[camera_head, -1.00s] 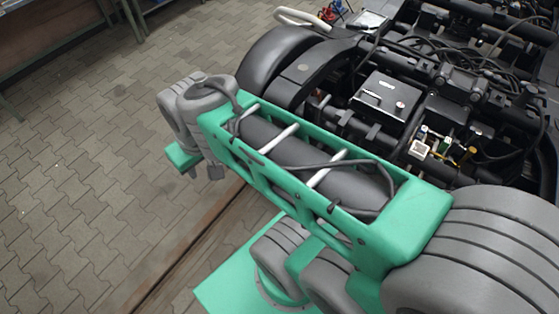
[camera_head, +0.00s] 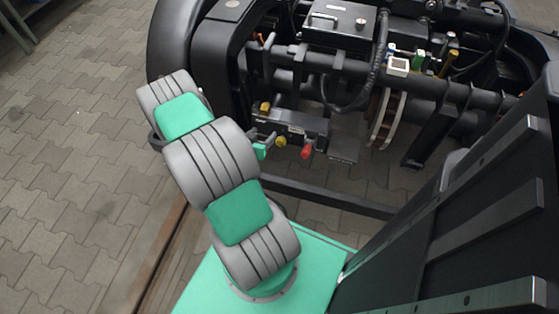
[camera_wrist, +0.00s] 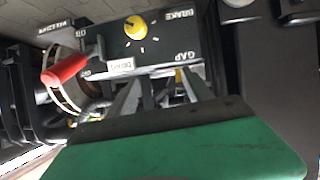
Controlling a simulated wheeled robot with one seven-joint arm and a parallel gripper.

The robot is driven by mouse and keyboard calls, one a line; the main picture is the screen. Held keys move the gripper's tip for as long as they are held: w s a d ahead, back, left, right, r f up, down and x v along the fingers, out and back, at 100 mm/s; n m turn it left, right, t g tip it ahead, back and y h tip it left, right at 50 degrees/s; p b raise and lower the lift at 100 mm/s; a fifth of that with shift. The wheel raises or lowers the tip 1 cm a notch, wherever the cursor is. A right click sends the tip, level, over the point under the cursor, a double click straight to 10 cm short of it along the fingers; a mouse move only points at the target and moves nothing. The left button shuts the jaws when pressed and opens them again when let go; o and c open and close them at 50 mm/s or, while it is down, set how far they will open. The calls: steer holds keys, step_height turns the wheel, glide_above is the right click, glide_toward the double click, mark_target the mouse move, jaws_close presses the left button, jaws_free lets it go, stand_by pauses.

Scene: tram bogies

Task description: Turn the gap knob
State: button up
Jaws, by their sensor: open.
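A dark control panel (camera_wrist: 150,42) fills the upper middle of the wrist view, with its lettering upside down, including GAP and BRAKE. A round yellow knob (camera_wrist: 135,27) with small tick marks around it sits on the panel; I cannot tell for sure which label belongs to it. The yellow knob shows in the head view (camera_head: 281,141) on the panel front. My gripper (camera_wrist: 160,86) is open, its two fingers apart below the panel in the wrist view, not around the knob.
A red handle (camera_wrist: 65,70) sticks out left of the knob in the wrist view; it also shows in the head view (camera_head: 306,152). Black bogie beams (camera_head: 330,195) and cables surround the panel. Paved floor (camera_head: 70,170) lies clear at left.

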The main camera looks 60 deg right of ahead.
steer(key=t+b, duration=0.1)
steer(key=b, duration=0.1)
glide_toward(280, 143)
steer(key=d+f, duration=0.2)
steer(key=shift+n+h, duration=0.3)
steer(key=shift+n, duration=0.1)
steer(key=x, duration=0.3)
steer(key=b+x, duration=0.1)
steer(key=x, duration=0.3)
steer(key=shift+w+d, duration=0.1)
steer(key=shift+w, duration=0.15)
steer(key=shift+r, duration=0.1)
steer(key=shift+c, duration=0.2)
jaws_close()
